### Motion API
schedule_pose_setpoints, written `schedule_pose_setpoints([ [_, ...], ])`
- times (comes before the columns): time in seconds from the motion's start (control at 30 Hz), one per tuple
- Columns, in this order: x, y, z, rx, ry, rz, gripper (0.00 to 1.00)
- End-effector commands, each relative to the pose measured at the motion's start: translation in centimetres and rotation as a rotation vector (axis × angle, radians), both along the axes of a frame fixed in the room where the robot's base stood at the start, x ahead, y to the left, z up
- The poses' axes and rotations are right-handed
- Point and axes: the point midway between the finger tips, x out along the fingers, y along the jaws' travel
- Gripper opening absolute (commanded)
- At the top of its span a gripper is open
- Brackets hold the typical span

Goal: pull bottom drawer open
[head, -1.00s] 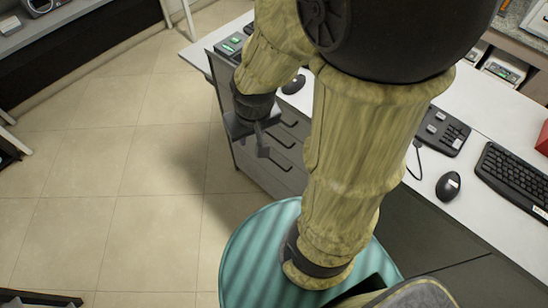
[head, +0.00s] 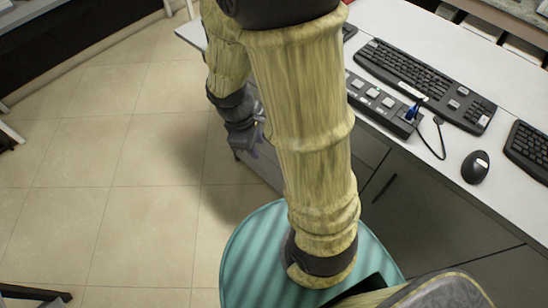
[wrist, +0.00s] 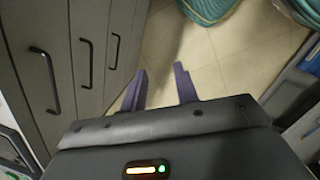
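The grey drawer unit shows in the wrist view on the left, with drawers side by side and black bar handles. The bottom drawer (wrist: 125,30) is the one nearest the floor, its handle (wrist: 113,50) just beyond my left finger. The other handles (wrist: 87,62) (wrist: 47,80) lie further left. All drawers look shut. My gripper (wrist: 160,88) is open and empty, its two fingers apart over the floor, beside the drawer fronts and not around a handle. In the head view my gripper (head: 258,138) hangs low by the unit (head: 262,172), which my arm mostly hides.
A white desk (head: 400,25) carries keyboards (head: 420,80), a mouse (head: 475,167), a button box (head: 380,100) and a cable. A dark cabinet door with a handle (head: 384,188) is below it. Open tiled floor (head: 110,190) lies to the left.

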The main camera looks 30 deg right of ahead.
Motion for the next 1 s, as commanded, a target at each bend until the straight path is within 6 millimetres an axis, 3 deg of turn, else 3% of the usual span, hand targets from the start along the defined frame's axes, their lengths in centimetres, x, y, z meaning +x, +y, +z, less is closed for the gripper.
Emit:
schedule_pose_setpoints([
  [0.03, 0.1, 0.0, -3.2, -0.028, 0.043, 0.087, 0.30],
  [0.3, 0.9, -1.0, -11.7, -0.183, 0.285, 0.569, 0.30],
  [0.67, 3.8, -2.1, -21.9, -0.406, 0.670, 1.165, 0.30],
  [1.0, 8.1, -1.4, -30.4, -0.644, 1.123, 1.642, 0.30],
])
